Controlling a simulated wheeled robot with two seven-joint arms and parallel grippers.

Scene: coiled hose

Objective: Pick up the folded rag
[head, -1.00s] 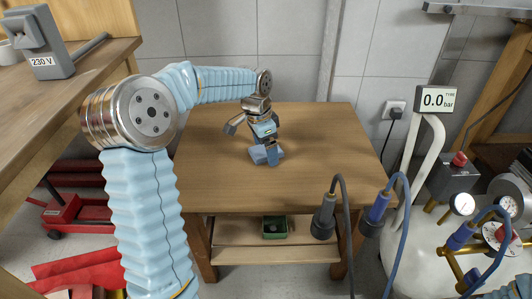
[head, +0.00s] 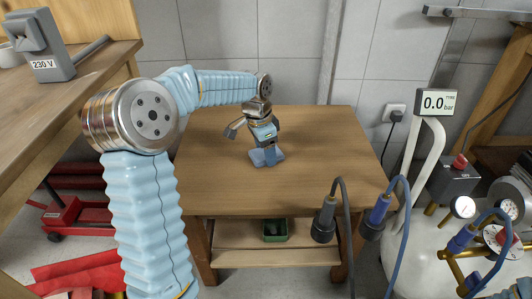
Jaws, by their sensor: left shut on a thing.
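The folded rag (head: 259,157) is a small blue-grey cloth on the wooden table (head: 315,180), near the table's middle. My left gripper (head: 268,158) reaches down to it from above and is shut on it. The fingers cover part of the rag, and it shows on both sides of them. The rag is at or very near the tabletop; I cannot tell whether it is lifted. My right gripper is not in view.
Two hanging hose ends (head: 324,220) stand in front of the table's right edge. A compressor with a 0.0 bar display (head: 438,102) is at the right. A workbench (head: 60,95) is at the left. The tabletop around the rag is clear.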

